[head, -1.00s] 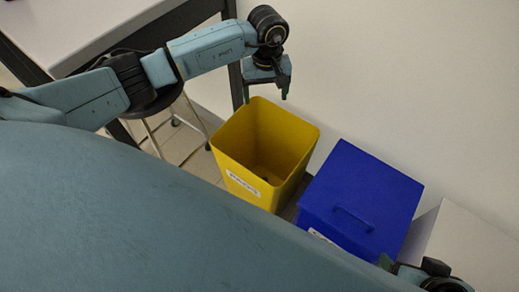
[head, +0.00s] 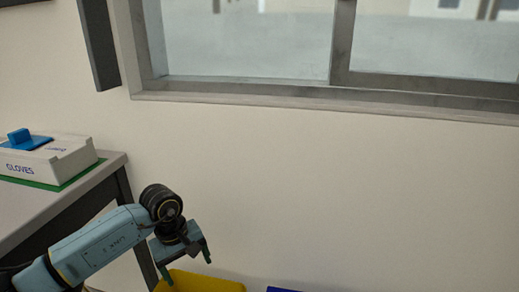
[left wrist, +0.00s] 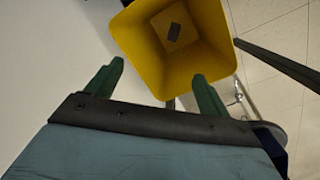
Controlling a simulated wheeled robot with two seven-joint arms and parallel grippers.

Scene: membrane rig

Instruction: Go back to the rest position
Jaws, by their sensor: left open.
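My left gripper (head: 188,268) hangs above the yellow bin (head: 205,285) in the head view, with its fingers pointing down. It is open, and nothing shows between its two green fingers in the left wrist view (left wrist: 158,72). The yellow bin (left wrist: 205,50) lies beyond the fingertips there, open at the top. A small dark flat object (left wrist: 174,32) lies on the bin's floor. My right gripper is not in view.
A table (head: 112,165) at the left bears a white glove box (head: 45,160) on a green mat. A blue edge (head: 285,290) shows at the bottom of the head view. A bare wall and a window (head: 330,90) fill the rest.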

